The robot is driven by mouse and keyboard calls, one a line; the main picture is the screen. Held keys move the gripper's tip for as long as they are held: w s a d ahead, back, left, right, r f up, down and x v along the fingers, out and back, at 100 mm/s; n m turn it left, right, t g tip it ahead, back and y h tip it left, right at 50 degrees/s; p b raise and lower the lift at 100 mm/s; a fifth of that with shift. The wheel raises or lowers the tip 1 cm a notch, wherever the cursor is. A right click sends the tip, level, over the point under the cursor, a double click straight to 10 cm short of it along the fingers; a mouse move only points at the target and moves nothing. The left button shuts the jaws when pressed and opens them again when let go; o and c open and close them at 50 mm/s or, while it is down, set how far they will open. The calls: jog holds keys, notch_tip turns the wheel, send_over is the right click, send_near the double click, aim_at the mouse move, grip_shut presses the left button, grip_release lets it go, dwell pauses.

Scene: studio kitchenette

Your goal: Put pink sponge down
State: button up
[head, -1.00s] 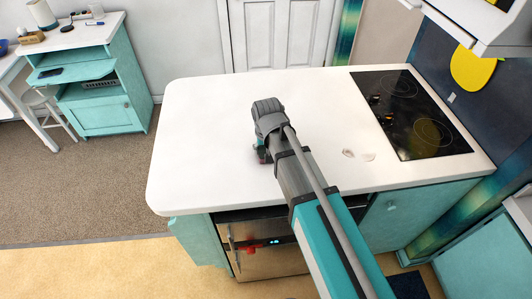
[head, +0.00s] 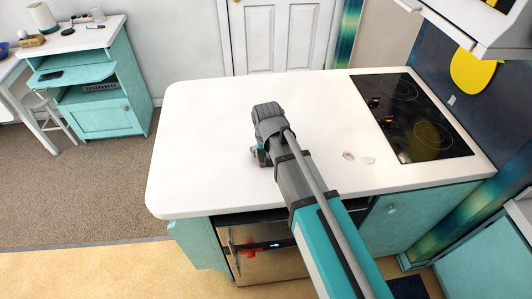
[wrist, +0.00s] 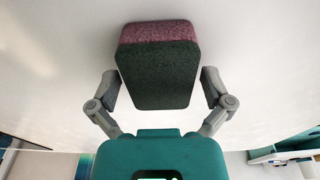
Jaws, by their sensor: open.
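The pink sponge (wrist: 158,32) has a pink layer and a dark green layer, and shows in the middle of the wrist view against the white countertop (head: 205,130). My gripper (wrist: 160,88) is open around it, one finger on each side, with a visible gap between each finger and the sponge. In the head view my gripper (head: 259,155) is low over the middle of the countertop. There the sponge is mostly hidden behind my wrist, and its contact with the countertop cannot be seen clearly.
A black cooktop (head: 412,115) is set into the right of the countertop. Two small pale items (head: 358,157) lie between my arm and the cooktop. The left and back of the countertop are clear. An oven (head: 262,250) is below the front edge.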

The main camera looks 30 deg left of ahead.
jog(key=shift+r, duration=0.15)
notch_tip(320, 180, up, 12)
jog(key=s+p, duration=0.1)
jog(key=p, duration=1.1)
jog(key=shift+d, duration=0.4)
jog(key=shift+s, duration=0.1)
dwell(0.6)
jog(key=w+d+m, duration=0.1)
jog(key=d+m, duration=0.2)
jog(key=d, duration=1.9)
jog(key=w+d+m+g, duration=0.1)
jog(key=w+d+m, duration=0.1)
jog(key=d, duration=2)
jog(key=shift+d+m+h, duration=0.2)
jog(key=shift+m+h, duration=0.2)
jog(key=shift+m, duration=0.5)
